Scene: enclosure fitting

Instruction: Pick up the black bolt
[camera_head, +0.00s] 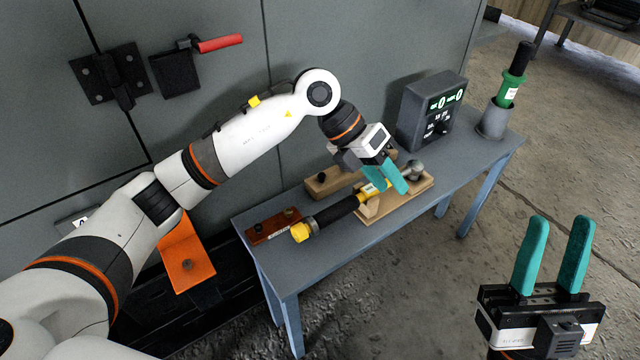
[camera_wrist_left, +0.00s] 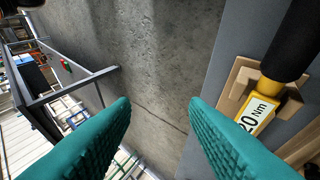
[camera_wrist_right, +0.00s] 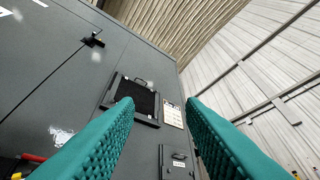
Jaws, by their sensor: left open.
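A small dark bolt head (camera_head: 258,229) shows on the brown tray (camera_head: 273,236) at the bench's near left; a brass-coloured one (camera_head: 289,212) sits beside it. Another dark bolt-like knob (camera_head: 187,265) is on the orange bracket (camera_head: 180,250). I cannot tell for sure which is the black bolt. My left gripper (camera_head: 393,188) is over the bench, close to the yellow and black torque wrench (camera_head: 335,211), right of the tray. Its fingers are apart and empty in the left wrist view (camera_wrist_left: 160,102). My right gripper (camera_head: 561,222) is open and empty, fingers upward, off the bench's right side.
The wrench lies in a wooden cradle (camera_head: 372,212). Behind it is a wooden block (camera_head: 335,182) with a dark knob. A display box (camera_head: 432,110) and a green tool (camera_head: 512,85) in a grey holder stand at the right. A grey cabinet (camera_head: 190,120) stands behind the bench.

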